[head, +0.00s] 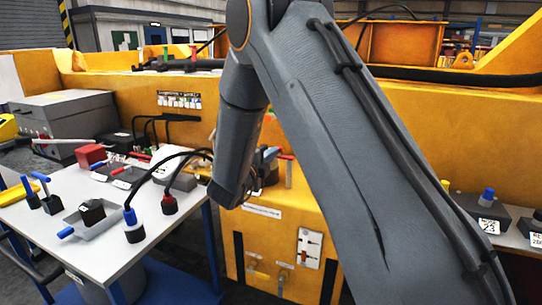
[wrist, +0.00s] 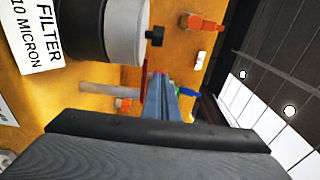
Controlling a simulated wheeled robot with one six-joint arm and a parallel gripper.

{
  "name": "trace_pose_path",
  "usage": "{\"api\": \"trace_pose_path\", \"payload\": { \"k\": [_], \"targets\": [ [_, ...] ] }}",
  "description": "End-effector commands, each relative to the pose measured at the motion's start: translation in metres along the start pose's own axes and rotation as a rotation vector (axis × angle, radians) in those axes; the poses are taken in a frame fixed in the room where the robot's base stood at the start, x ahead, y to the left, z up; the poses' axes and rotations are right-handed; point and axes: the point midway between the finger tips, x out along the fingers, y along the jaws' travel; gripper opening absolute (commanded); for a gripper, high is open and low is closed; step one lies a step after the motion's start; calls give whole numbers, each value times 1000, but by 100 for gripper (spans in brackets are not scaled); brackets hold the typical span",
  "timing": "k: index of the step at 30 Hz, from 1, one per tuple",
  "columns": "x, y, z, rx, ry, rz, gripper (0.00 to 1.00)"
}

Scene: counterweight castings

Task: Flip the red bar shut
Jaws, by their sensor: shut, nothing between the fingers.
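My gripper (head: 270,153) is at the yellow casting's front, partly hidden behind my own arm in the head view. In the wrist view its narrow grey fingers (wrist: 162,100) are together, with nothing seen between them. A small red bar (head: 286,157) shows just right of the fingertips in the head view, at the top of a pale upright piece. In the wrist view a thin red piece (wrist: 143,84) lies just left of the fingers, by the pale end of a dark cylinder. I cannot tell whether the fingers touch it, nor how far the bar is turned.
The yellow casting (head: 130,98) fills the background. A dark filter cylinder (wrist: 80,25) with a pale end is close beside the fingers. An orange fitting (wrist: 202,23) and a blue handle (wrist: 188,91) are near. A cluttered white table (head: 165,235) stands at left.

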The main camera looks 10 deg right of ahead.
Motion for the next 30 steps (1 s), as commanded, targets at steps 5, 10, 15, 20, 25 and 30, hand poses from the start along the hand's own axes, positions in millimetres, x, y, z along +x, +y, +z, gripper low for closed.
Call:
{"api": "trace_pose_path", "payload": {
  "k": [5, 10, 15, 20, 25, 30],
  "targets": [
    [1, -5, 5, 8, -5, -7, 0],
    [-21, -5, 10, 6, -6, -6, 0],
    [-56, -2, 18, 5, -4, -6, 0],
    [-89, -1, 22, 4, 0, -5, 0],
    [-115, -2, 26, 3, 4, -5, 0],
    [-128, -2, 28, 0, 4, -3, 0]
  ]
}}
